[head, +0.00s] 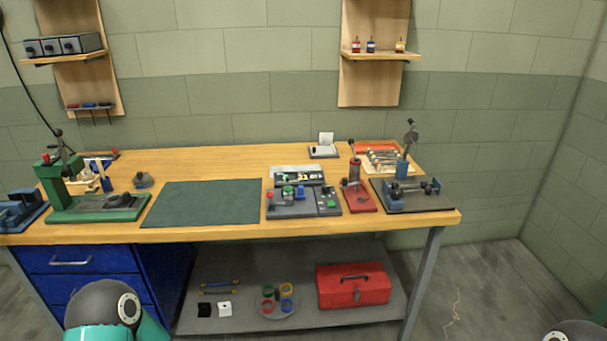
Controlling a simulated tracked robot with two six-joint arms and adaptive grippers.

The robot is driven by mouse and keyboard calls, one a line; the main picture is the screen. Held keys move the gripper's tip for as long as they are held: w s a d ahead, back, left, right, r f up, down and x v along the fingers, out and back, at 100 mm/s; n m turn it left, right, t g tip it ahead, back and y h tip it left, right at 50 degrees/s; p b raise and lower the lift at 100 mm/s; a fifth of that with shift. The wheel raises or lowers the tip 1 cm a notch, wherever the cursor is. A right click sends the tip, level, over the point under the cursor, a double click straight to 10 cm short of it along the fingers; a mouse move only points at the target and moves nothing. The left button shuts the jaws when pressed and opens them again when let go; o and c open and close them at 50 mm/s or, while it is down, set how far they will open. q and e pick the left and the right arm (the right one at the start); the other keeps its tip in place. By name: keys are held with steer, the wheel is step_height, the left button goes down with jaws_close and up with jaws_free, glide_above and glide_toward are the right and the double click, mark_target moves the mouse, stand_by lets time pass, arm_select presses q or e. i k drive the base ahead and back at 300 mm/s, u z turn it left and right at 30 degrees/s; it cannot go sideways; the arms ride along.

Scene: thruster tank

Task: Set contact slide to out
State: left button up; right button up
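A dark grey control panel (303,202) lies near the front edge of the workbench, right of centre. It carries small red, green and blue knobs or sliders. I cannot tell at this size which of them, if any, is the contact slide, or how it is set. Neither gripper is in view. Only a rounded teal and dark part of my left arm shows at the bottom left, and a small dark part of my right arm at the bottom right corner.
A green mat (203,204) lies left of the panel on the workbench (228,160). A red-based lever device (358,196) and a blue fixture (412,196) stand to its right. A green press (98,207) stands at left. A red toolbox (353,290) sits on the lower shelf.

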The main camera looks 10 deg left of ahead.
mark_target(301, 196)
steer(key=u, duration=0.25)
steer(key=i, duration=0.85)
steer(key=u, duration=0.65)
